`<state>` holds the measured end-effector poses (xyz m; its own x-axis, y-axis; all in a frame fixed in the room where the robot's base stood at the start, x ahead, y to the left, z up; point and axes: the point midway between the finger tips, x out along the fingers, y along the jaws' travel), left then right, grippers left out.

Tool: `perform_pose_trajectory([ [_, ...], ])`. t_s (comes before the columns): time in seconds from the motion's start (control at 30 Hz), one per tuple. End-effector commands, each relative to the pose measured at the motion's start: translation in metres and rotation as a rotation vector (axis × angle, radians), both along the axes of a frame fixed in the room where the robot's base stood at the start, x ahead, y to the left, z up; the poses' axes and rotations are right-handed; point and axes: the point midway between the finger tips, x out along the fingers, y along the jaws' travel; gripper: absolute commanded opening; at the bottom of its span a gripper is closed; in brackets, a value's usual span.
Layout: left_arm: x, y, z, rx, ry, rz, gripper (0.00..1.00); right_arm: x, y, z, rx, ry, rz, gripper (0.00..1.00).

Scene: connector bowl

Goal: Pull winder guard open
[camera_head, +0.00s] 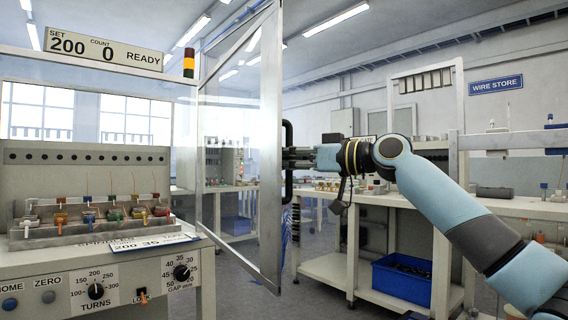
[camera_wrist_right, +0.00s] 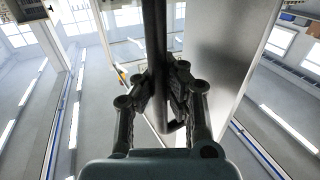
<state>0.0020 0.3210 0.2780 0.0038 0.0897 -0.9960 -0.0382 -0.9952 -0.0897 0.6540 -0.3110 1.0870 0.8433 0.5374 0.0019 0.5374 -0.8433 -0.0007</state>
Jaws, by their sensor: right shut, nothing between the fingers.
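The winder guard (camera_head: 270,110) is a clear panel in a metal frame. It stands swung out from the winder (camera_head: 85,180), at an angle to its front. A black upright bar handle (camera_head: 288,135) is on the guard's outer edge. My right gripper (camera_head: 293,158) is at the handle, reaching in from the right. In the right wrist view the handle (camera_wrist_right: 154,45) runs down the middle, in line with the shut fingers (camera_wrist_right: 155,95). Their tips are partly hidden there, and I cannot tell whether they touch the bar. My left gripper is out of view.
The winder's front has knobs, a card and a row of coloured bobbins (camera_head: 90,215). A sign (camera_head: 105,50) above reads READY. Behind my right arm stands a bench with a blue bin (camera_head: 402,280) on its lower shelf. Open floor shows below the guard.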

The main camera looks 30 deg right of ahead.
Motion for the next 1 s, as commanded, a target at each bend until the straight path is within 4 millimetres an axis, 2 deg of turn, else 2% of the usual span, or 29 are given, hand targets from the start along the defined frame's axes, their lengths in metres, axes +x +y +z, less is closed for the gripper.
perform_pose_trajectory([
  [0.03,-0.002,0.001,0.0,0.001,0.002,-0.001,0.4,-0.002,0.001,-0.006,-0.004,0.016,0.007,0.0],
  [0.23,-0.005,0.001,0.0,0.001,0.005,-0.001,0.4,-0.002,0.001,-0.006,-0.004,0.016,0.007,0.01],
  [0.53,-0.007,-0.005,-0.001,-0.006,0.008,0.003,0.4,-0.001,0.001,-0.004,-0.004,0.01,0.004,0.38],
  [0.83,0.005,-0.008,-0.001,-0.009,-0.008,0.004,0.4,-0.003,-0.002,-0.003,-0.006,0.008,0.001,0.38],
  [1.0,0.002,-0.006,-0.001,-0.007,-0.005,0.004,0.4,-0.019,-0.013,-0.004,-0.011,0.01,0.0,0.38],
])
